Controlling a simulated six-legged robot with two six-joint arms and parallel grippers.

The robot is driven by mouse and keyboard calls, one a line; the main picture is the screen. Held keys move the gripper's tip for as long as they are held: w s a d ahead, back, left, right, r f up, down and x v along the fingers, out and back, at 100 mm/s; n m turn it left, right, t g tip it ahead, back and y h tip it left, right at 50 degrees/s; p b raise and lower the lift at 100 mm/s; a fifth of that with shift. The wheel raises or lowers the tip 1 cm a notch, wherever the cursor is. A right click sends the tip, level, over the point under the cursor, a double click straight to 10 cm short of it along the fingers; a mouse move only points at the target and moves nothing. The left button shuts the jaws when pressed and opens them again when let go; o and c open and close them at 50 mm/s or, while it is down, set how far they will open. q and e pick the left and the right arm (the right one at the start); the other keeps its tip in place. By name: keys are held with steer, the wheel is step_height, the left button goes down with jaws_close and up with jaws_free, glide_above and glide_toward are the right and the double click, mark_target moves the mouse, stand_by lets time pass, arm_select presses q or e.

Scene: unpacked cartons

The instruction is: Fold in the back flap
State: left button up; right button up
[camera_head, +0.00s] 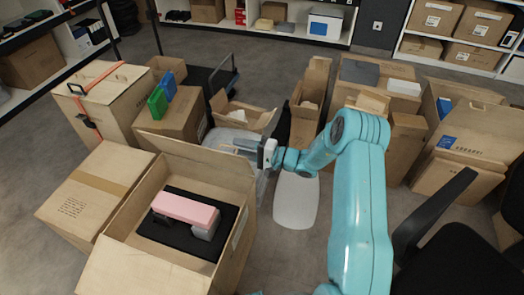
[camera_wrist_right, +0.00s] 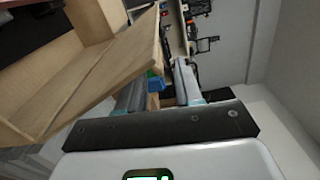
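The open carton (camera_head: 160,240) stands at the lower left in the head view. Its back flap (camera_head: 195,160) stands up, tilted away from the opening. Inside lies a pink block with grey parts (camera_head: 186,208) on black padding. My right gripper (camera_head: 240,146) is behind the flap near its right end, fingers pointing left. In the right wrist view the flap (camera_wrist_right: 105,75) is left of the gripper (camera_wrist_right: 158,85), close to the left finger; I cannot tell whether they touch. The fingers are apart with nothing held between them. My left gripper is out of view.
A taped carton (camera_head: 95,190) stands against the open carton's left side. Behind are a carton with green and blue items (camera_head: 180,125) and a smaller open carton (camera_head: 245,118). A black chair (camera_head: 440,235) is at right.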

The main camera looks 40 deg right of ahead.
steer(key=p+v, duration=0.1)
steer(key=v, duration=1.4)
steer(key=shift+s, duration=0.15)
